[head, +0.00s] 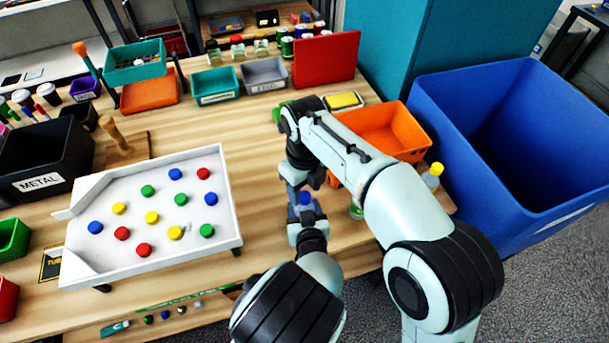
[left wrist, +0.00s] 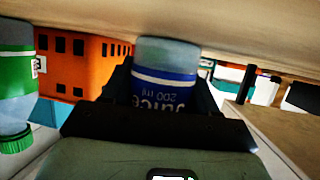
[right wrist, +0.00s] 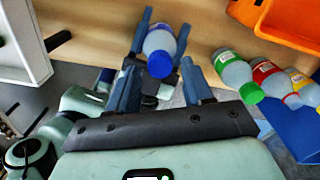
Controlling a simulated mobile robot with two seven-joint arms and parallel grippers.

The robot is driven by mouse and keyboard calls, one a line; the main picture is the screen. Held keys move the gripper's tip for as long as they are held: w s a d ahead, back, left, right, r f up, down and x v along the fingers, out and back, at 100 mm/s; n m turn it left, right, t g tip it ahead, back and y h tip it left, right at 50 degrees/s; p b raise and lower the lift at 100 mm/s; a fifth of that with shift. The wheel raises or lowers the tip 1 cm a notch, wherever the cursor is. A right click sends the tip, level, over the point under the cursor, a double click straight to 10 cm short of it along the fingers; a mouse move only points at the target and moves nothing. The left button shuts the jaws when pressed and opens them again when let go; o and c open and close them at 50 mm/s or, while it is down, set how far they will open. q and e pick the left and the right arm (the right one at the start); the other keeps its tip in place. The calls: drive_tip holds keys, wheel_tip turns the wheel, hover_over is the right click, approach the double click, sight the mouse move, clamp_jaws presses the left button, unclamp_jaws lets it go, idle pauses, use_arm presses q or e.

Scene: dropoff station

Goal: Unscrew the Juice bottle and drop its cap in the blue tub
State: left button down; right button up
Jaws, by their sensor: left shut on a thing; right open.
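The Juice bottle (left wrist: 165,88) has a blue label, and my left gripper (left wrist: 163,78) is shut on it. Its blue cap (right wrist: 159,65) faces the right wrist camera; it also shows in the head view (head: 306,198). My right gripper (right wrist: 162,50) is open, with its fingers on either side of the capped end; I cannot tell whether they touch it. In the head view the right gripper (head: 306,183) is just above the left gripper (head: 308,230). The blue tub (head: 445,125) stands to the right of the table; its inside shows no cap.
Bottles with green (right wrist: 251,93), red (right wrist: 292,101) and yellow caps (head: 437,168) stand near the table's right edge. An orange basket (head: 415,150) is behind my right arm. A white tray (head: 190,255) of coloured caps lies to the left.

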drive_tip(key=shift+f, duration=0.75)
clamp_jaws()
